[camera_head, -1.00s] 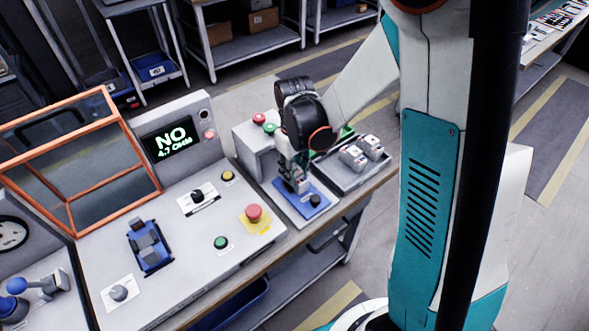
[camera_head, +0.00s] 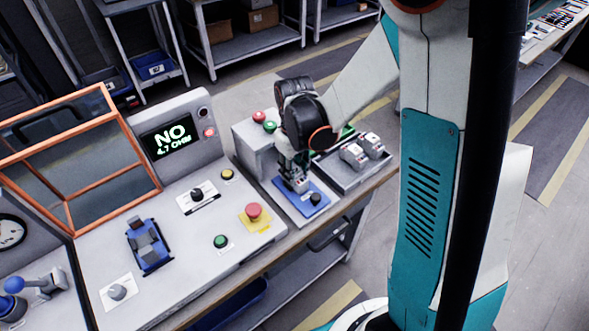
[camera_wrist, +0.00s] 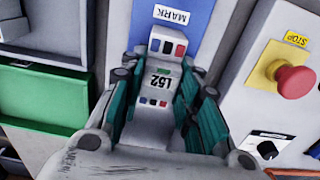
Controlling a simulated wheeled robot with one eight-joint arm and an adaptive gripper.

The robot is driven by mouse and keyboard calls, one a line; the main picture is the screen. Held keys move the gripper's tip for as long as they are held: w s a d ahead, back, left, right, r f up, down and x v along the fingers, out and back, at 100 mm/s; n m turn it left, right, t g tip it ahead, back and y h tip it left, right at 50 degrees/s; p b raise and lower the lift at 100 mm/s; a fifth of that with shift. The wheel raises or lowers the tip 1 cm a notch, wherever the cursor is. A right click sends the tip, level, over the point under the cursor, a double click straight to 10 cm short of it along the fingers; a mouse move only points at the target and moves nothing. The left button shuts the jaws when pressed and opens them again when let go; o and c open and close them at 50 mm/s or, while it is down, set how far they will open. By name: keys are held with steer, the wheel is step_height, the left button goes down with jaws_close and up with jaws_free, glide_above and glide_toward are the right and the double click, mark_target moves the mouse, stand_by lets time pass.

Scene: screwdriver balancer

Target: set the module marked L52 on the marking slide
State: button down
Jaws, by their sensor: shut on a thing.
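The light grey module marked L52 (camera_wrist: 158,82) has small red and dark blue squares at both ends. My gripper (camera_wrist: 160,92) is shut on it, with teal fingers along both sides. In the head view my gripper (camera_head: 294,172) points down over the marking slide, a blue plate (camera_head: 313,203) with a black knob. The blue plate (camera_wrist: 190,15) carries a MARK label in the wrist view, beyond the module's far end. The module is low over the plate; I cannot tell whether it touches it. My fingers hide part of the plate.
A grey box with red and green buttons (camera_head: 259,117) is at the back left. The console has a red stop button (camera_head: 254,211) left of the slide, and a display (camera_head: 170,140).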

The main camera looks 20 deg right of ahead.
steer(key=shift+r, duration=0.1)
steer(key=c, duration=1.1)
jaws_free()
steer(key=shift+r, duration=0.1)
step_height(320, 180, up, 12)
steer(key=shift+f, duration=0.15)
